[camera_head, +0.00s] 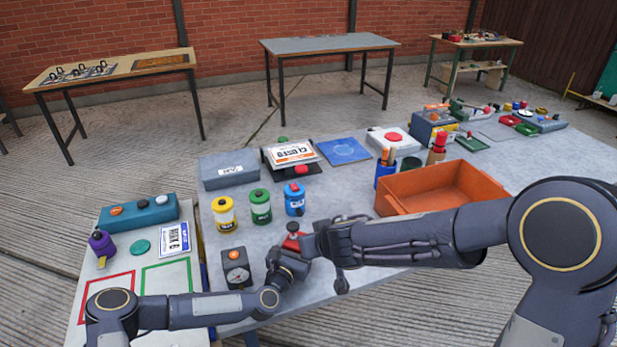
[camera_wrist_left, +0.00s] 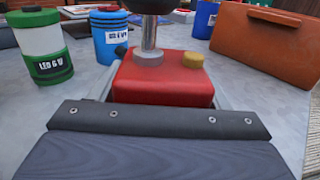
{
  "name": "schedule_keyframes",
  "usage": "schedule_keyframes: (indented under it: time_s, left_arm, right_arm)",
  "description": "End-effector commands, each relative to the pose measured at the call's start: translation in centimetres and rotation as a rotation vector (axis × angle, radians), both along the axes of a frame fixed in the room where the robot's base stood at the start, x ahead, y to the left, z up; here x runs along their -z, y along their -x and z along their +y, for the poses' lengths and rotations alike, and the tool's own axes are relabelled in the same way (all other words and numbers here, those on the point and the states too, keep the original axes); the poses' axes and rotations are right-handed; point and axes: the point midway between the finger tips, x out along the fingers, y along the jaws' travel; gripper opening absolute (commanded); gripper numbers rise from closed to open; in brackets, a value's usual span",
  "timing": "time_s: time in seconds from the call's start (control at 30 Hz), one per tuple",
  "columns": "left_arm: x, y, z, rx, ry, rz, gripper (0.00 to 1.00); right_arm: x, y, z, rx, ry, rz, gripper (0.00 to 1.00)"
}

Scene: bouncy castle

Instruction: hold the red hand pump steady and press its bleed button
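The red hand pump (camera_head: 292,241) stands on the grey table, partly hidden behind my grippers. In the left wrist view its red body (camera_wrist_left: 165,80) fills the middle, with a metal rod, a black part above it and a yellow button (camera_wrist_left: 193,60) on top at the right. My left gripper (camera_head: 292,258) is at the pump's near side. Its fingers lie along both sides of the red body and appear closed on it. My right gripper (camera_head: 318,243) is just right of the pump, close to it; its fingers are too small and dark to read.
Yellow (camera_head: 224,214), green (camera_head: 260,206) and blue (camera_head: 294,199) canisters stand behind the pump. A black gauge box (camera_head: 236,268) is at its left. An orange bin (camera_head: 432,190) stands at the right, behind my right forearm. Some table surface around the pump is bare.

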Motion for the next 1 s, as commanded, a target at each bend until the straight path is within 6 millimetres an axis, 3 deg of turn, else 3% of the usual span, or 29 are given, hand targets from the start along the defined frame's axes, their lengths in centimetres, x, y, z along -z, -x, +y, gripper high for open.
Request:
schedule_keyframes:
  time_s: [0.1, 0.47, 1.0]
  left_arm:
    - [0.0, 0.0, 0.0, 0.000, 0.000, 0.000, 0.83]
    - [0.1, 0.6, 0.3, 0.001, 0.001, 0.003, 0.83]
    - [0.1, 9.6, 4.7, -0.001, 0.000, 0.002, 0.83]
  right_arm:
    - [0.0, 0.0, 0.0, 0.000, 0.000, 0.000, 0.00]
    - [0.0, 0.0, 0.0, 0.000, 0.000, 0.000, 0.00]
    - [0.0, 0.0, 0.0, 0.000, 0.000, 0.000, 0.00]
